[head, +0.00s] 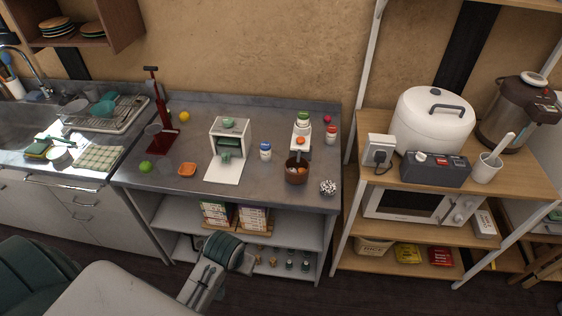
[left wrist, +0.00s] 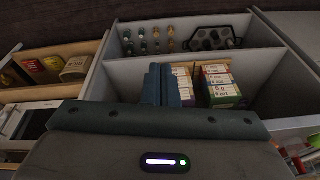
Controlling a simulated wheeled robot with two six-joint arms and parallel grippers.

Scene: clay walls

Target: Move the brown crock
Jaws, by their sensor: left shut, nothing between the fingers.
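The brown crock (head: 297,172) stands upright on the steel counter (head: 262,185), right of centre, in the head view. Several small white and orange things show in its mouth. My left gripper (head: 243,262) is low in front of the counter's lower shelves, below and to the left of the crock, and not touching it. In the left wrist view its teal fingers (left wrist: 162,85) are together and empty, in front of the shelves. The crock does not show in the left wrist view. My right gripper is not in view.
A white press-like box (head: 229,147) stands left. Clear counter lies in front of the crock.

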